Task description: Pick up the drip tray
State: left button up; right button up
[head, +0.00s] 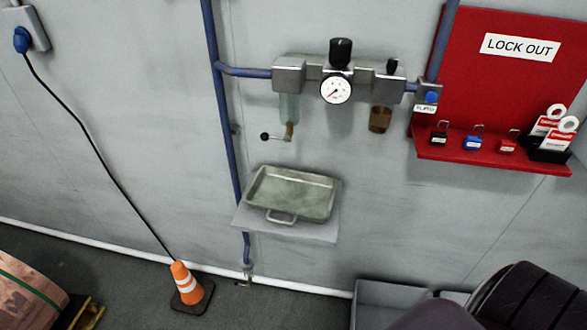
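The drip tray (292,192) is a shallow, worn grey-green metal pan with sloping sides. It sits on a small light grey wall shelf (322,231), below the air regulator unit. A loop handle on its front side faces me, over the shelf's front part. The tray looks empty. Neither of my grippers shows in the head view, so I cannot see their state.
The air regulator (337,89) with its gauge, bowls and drain lever hangs above the tray. A blue pipe (226,130) runs down left of the shelf. An orange cone (184,283) stands on the floor. A red lockout board (485,70) hangs at right.

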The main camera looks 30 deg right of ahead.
aim_at(295, 193)
jog(key=k+z, duration=0.2)
jog(key=z, duration=0.7)
jog(key=i+l+u, duration=0.2)
jog(key=l, duration=0.35)
jog(key=l+u, duration=0.2)
jog(key=l, duration=0.35)
jog(key=i+l+u, duration=0.2)
jog(key=l, duration=0.35)
jog(key=k, duration=0.1)
